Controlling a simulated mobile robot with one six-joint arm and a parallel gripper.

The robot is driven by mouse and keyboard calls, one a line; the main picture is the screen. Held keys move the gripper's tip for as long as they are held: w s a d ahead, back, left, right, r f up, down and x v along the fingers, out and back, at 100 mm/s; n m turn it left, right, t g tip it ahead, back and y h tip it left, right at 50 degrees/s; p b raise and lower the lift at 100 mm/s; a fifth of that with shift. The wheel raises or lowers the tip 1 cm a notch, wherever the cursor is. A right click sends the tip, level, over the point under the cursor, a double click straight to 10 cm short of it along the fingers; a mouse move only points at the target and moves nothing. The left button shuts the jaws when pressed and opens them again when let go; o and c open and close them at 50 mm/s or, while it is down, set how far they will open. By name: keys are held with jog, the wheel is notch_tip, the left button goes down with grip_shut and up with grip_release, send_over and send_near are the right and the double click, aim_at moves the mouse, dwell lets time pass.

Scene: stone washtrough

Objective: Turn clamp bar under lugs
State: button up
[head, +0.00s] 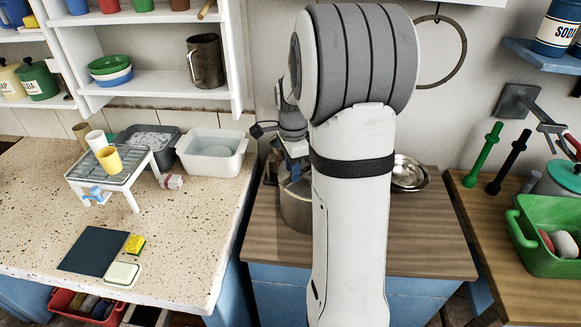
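My gripper (294,170) is low over a metal pot (297,210) on the wooden counter, just left of my white forearm. The pot's left wall shows, and my arm hides its right part. Bluish finger parts reach down at the pot's top. The clamp bar and the lugs cannot be made out. Whether the fingers are apart, shut or touching anything is too small and too covered to tell.
A shiny metal bowl (409,172) stands right of my arm. The speckled stone counter (190,225) at left carries a drain rack (110,167) with cups and a white basin (212,150). A green tub (525,237) stands at right. The wooden counter's front right is clear.

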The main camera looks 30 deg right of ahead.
jog(key=shift+c, duration=0.5)
grip_shut()
